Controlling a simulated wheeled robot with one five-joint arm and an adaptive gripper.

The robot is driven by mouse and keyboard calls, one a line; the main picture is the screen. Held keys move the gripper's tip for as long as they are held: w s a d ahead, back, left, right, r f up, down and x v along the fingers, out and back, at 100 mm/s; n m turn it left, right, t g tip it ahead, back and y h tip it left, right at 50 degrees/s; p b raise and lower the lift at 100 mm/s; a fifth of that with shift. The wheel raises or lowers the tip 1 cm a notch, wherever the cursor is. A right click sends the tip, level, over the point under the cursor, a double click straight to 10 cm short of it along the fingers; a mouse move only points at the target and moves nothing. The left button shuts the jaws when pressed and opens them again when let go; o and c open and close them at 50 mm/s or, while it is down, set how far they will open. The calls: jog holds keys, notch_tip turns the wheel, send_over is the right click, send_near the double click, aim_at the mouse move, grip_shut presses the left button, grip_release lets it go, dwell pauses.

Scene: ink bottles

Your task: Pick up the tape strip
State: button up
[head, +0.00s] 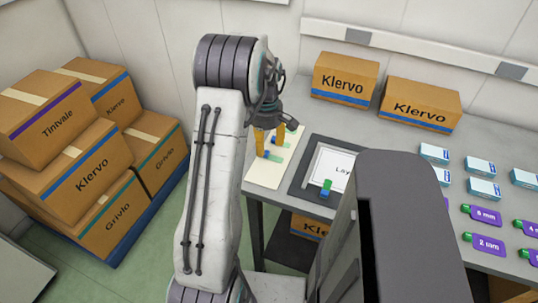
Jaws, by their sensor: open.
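Small blue and green strips, which look like tape strips (271,156), lie on a cream sheet (262,174) at the near left end of the table. My gripper's orange fingers partly cover them, so I cannot tell how many there are. My gripper (270,147) points down over the sheet. Its fingers are apart, with nothing visibly held. I cannot tell its exact height above the strips. Another small green and blue piece (326,188) lies on the dark-framed board with a white "Lay..." sheet (328,164), right of the cream sheet.
Two Klervo boxes (345,78) (420,104) stand at the table's back. White-and-blue small boxes (482,188) and purple labelled tags (485,244) cover the right side. Stacked cartons (75,165) stand on the floor at left. My own dark body part hides the table's middle front.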

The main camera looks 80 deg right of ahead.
aim_at(267, 152)
jog(key=shift+s+d+f, duration=0.15)
jog(key=shift+f, duration=2.15)
jog(key=c, duration=0.8)
jog(key=shift+c, duration=0.2)
